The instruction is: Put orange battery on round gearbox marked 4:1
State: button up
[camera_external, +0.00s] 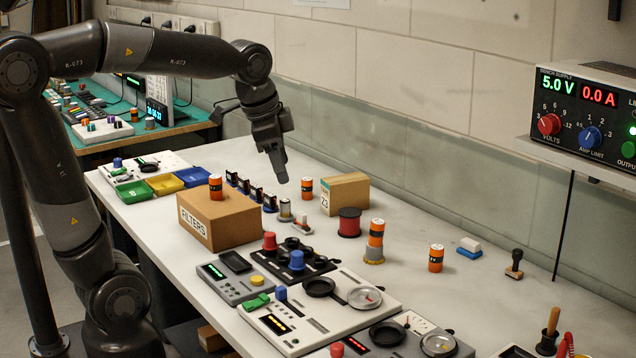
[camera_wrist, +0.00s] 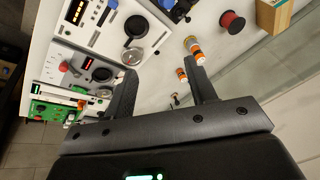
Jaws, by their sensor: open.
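Several orange batteries with dark bands are in view. One stands on the FILTERS box (camera_external: 216,182), one stands by the cardboard box (camera_external: 307,188), and one stands alone on the bench at right (camera_external: 436,258). Another orange battery (camera_external: 376,228) stands upright on a short round base (camera_external: 374,256), grey and yellowish; it may be a round gearbox, but no 4:1 mark is legible. That stack (camera_wrist: 193,47) and the lone battery (camera_wrist: 182,75) also show in the wrist view. My gripper (camera_external: 282,178) is open and empty, above the back of the bench; its fingers (camera_wrist: 160,75) frame bare bench.
The FILTERS box (camera_external: 222,222), a cardboard box (camera_external: 347,193) and a red spool (camera_external: 349,222) stand on the bench. Consoles with knobs and dials (camera_external: 325,310) fill the front. A power supply (camera_external: 590,115) hangs at right. Bench near the lone battery is mostly clear.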

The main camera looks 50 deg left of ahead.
jog(key=s+f+n+t, duration=0.1)
jog(key=s+f+n, duration=0.3)
jog(key=s, duration=0.7)
jog(key=n, duration=0.2)
jog(key=shift+s+n+t, duration=0.3)
jog(key=shift+s+t, duration=0.05)
jog(key=shift+t, duration=0.05)
